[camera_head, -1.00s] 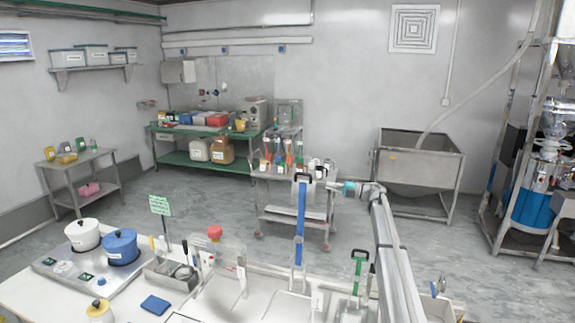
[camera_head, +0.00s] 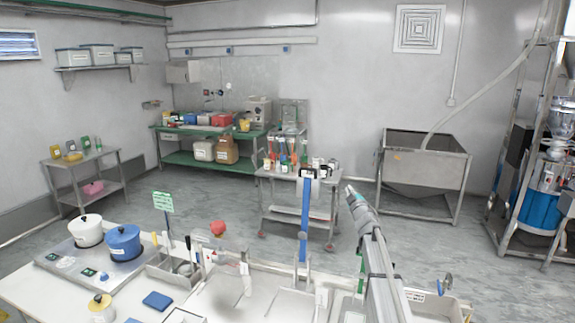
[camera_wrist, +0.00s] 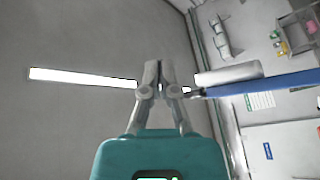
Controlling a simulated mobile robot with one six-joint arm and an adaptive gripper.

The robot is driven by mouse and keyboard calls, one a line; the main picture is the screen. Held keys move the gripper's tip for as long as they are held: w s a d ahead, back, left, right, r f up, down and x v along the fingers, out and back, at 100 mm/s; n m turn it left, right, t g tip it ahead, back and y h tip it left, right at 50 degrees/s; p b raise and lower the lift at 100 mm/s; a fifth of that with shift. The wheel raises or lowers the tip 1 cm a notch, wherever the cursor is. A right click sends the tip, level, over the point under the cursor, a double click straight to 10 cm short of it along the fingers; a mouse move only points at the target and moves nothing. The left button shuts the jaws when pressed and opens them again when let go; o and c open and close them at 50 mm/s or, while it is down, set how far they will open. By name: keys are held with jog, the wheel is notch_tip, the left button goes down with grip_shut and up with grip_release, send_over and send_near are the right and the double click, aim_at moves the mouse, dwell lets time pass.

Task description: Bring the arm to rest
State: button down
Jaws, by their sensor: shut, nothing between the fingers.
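My arm rises from the lower right of the head view and ends above the table's far edge. My gripper (camera_wrist: 160,75) shows in the wrist view with its two fingertips together and nothing between them. In the head view the end of the arm (camera_head: 352,192) points up and away, right of the blue upright handle (camera_head: 302,215); the fingers are too small to make out there. In the wrist view a blue bar (camera_wrist: 262,84) runs in from the right and ends near the fingers. I cannot tell whether it touches them.
The white table (camera_head: 35,292) holds a blue pot (camera_head: 123,243), a white pot (camera_head: 87,231) and metal trays. A wheeled cart (camera_head: 290,212) with bottles stands beyond, left of a steel sink (camera_head: 425,170). A machine rack (camera_head: 525,200) stands far right. Open floor lies between.

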jog(key=s+d+f+m+g+h+b, duration=0.25)
jog(key=s+f+m+g+h, duration=0.65)
jog(key=s+f, duration=1.1)
jog(key=s+a+f+m+g+y, duration=0.1)
jog(key=s+a+f+g+y, duration=0.1)
jog(key=s, duration=0.8)
jog(key=s+a+f+m+g+y+b, duration=0.1)
jog(key=s+a+f+g+y, duration=0.1)
jog(key=s, duration=0.8)
jog(key=s+a+f+m+g+y+b, duration=0.1)
jog(key=s+a+f+g, duration=0.3)
jog(key=s+g, duration=0.3)
jog(key=s+a, duration=0.1)
jog(key=s, duration=0.1)
jog(key=shift+s+a+y, duration=0.35)
jog(key=shift+s+y, duration=0.05)
jog(key=shift+d, duration=0.1)
